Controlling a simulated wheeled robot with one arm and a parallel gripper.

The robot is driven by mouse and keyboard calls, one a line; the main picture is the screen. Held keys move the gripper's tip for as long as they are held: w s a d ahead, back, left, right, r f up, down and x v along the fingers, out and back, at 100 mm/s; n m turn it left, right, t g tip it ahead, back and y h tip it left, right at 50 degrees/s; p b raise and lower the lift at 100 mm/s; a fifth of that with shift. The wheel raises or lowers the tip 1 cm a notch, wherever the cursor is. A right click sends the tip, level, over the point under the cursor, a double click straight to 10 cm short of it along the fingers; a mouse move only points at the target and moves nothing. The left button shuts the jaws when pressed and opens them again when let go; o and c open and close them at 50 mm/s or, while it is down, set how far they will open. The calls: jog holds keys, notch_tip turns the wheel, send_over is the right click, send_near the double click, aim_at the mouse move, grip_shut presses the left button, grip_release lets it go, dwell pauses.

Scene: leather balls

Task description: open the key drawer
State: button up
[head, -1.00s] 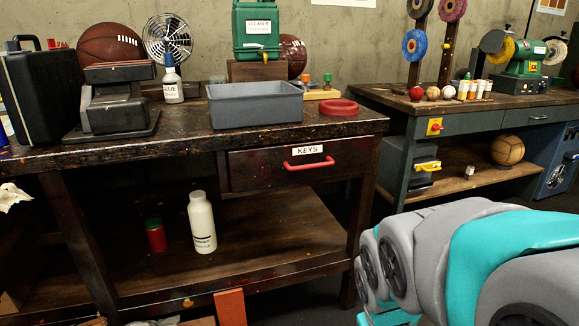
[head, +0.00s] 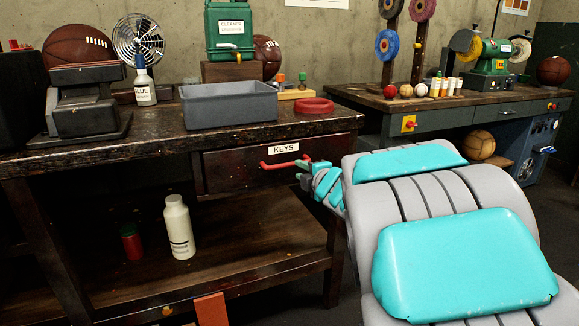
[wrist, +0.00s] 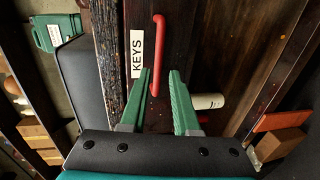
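The key drawer (head: 270,170) is a dark wooden drawer under the workbench top, with a white KEYS label (head: 286,148) and a red bar handle (head: 278,165). It looks shut. My gripper (head: 303,167) is at the handle's right end in the head view. In the wrist view my gripper (wrist: 161,73) has its green fingers apart, and the near end of the red handle (wrist: 158,45) lies between the tips. A gap shows between the handle and the right finger; whether the left finger touches it I cannot tell. The KEYS label (wrist: 136,54) is beside the left finger.
A grey bin (head: 230,106) and a red ring (head: 315,106) stand on the workbench top (head: 160,137) above the drawer. A white bottle (head: 179,228) and a red can (head: 131,241) stand on the lower shelf. A second bench (head: 450,112) stands at the right.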

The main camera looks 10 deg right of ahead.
aim_at(291, 165)
jog(key=shift+w+a, duration=0.35)
jog(key=shift+w, duration=0.55)
jog(key=shift+x, duration=3)
jog(key=shift+d+f, duration=0.1)
jog(key=shift+c, duration=0.2)
grip_shut()
